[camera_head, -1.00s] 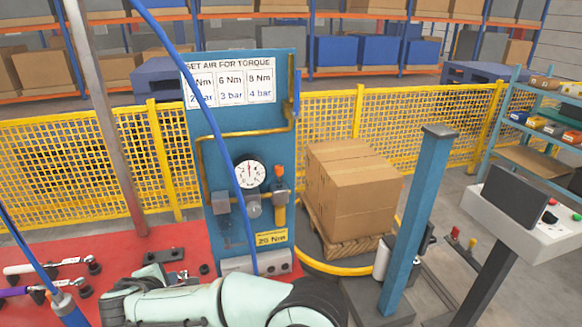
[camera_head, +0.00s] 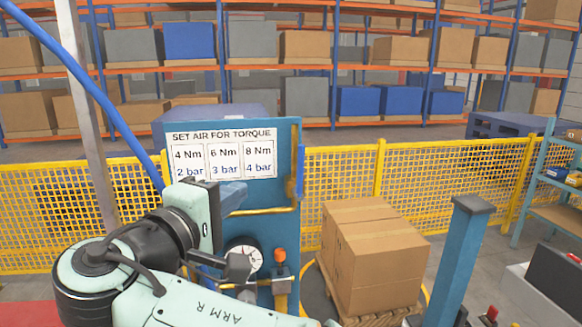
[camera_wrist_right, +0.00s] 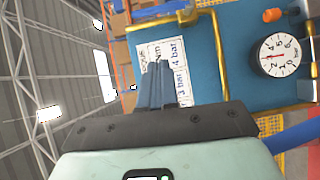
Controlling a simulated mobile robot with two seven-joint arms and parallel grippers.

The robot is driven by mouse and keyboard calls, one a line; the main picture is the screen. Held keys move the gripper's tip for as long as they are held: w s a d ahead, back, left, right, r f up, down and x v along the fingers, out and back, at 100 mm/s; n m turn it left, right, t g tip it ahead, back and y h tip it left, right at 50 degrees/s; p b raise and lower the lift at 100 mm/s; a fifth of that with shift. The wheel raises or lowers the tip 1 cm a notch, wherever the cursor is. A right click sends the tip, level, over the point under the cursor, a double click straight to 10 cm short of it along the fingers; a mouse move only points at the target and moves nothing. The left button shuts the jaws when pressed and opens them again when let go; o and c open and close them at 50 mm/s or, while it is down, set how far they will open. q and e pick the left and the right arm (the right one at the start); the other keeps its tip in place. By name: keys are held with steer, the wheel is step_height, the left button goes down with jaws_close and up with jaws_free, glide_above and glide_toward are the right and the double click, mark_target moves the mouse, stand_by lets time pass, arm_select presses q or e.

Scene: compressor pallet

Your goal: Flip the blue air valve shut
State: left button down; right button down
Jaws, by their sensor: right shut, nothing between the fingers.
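A narrow blue upright lever (camera_head: 300,172), which looks like the air valve's handle, stands at the right edge of the blue panel (camera_head: 289,140), by the top of the yellow pipe. It is small, and its exact position is hard to tell. My right gripper (camera_head: 236,193) is shut and empty in front of the panel, left of the lever and just below the torque sign, apart from the lever. In the right wrist view its closed fingers (camera_wrist_right: 157,75) overlap the sign. My left gripper is not in view.
The pressure gauge (camera_head: 243,257) is partly behind my right arm. An orange-topped fitting (camera_head: 280,256) is beside it. A blue hose (camera_head: 95,90) hangs at the left. Cardboard boxes (camera_head: 375,255) and a blue post (camera_head: 455,255) stand right of the panel.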

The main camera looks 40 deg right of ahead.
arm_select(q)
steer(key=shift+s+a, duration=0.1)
arm_select(e)
steer(key=shift+s+a+r, duration=0.1)
steer(key=shift+s, duration=0.05)
glide_toward(299, 170)
steer(key=w+d, duration=0.1)
steer(key=w, duration=0.4)
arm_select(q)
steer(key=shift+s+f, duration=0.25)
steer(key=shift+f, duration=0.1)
arm_select(e)
steer(key=d, duration=0.4)
steer(key=shift+s+d+r, duration=0.2)
steer(key=shift+s, duration=0.05)
